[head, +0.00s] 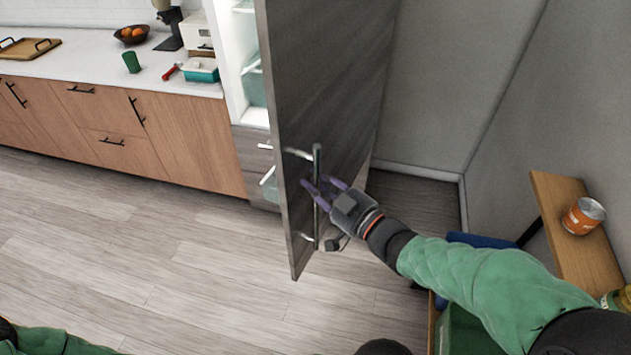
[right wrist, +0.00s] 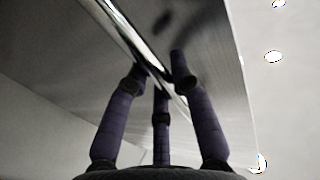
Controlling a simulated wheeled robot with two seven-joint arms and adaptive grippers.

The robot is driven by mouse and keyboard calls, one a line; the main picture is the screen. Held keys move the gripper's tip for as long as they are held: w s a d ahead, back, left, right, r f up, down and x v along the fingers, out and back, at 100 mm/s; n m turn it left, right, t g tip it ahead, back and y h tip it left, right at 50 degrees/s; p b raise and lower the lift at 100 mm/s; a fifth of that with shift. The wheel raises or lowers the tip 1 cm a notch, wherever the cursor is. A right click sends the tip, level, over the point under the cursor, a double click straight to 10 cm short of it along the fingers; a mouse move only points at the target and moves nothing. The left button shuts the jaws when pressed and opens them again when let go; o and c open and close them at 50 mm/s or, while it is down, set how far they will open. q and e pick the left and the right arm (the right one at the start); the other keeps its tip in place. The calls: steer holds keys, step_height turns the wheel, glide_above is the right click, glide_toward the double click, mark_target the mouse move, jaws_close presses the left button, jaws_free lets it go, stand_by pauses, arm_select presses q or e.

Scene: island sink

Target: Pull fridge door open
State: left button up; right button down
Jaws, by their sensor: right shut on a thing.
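The fridge door (head: 318,75) is a tall dark grey panel standing open, swung out from the white fridge interior (head: 244,50). A vertical metal bar handle (head: 316,160) is on its face. My right gripper (head: 322,190) is at the handle with its purple fingers shut on it. In the right wrist view the fingers (right wrist: 160,82) meet at the shiny handle bar (right wrist: 135,32), with the door surface (right wrist: 205,50) behind.
A wooden shelf (head: 575,230) with an orange can (head: 583,216) stands at the right, near my right arm. Grey walls close off the space behind the door. A counter (head: 95,66) with cabinets runs along the left. The wooden floor (head: 150,260) in front is clear.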

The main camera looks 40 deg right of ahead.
steer(key=c, duration=1.1)
jaws_free()
steer(key=shift+o, duration=0.2)
steer(key=s+d, duration=0.1)
steer(key=s, duration=0.6)
steer(key=shift+s, duration=0.2)
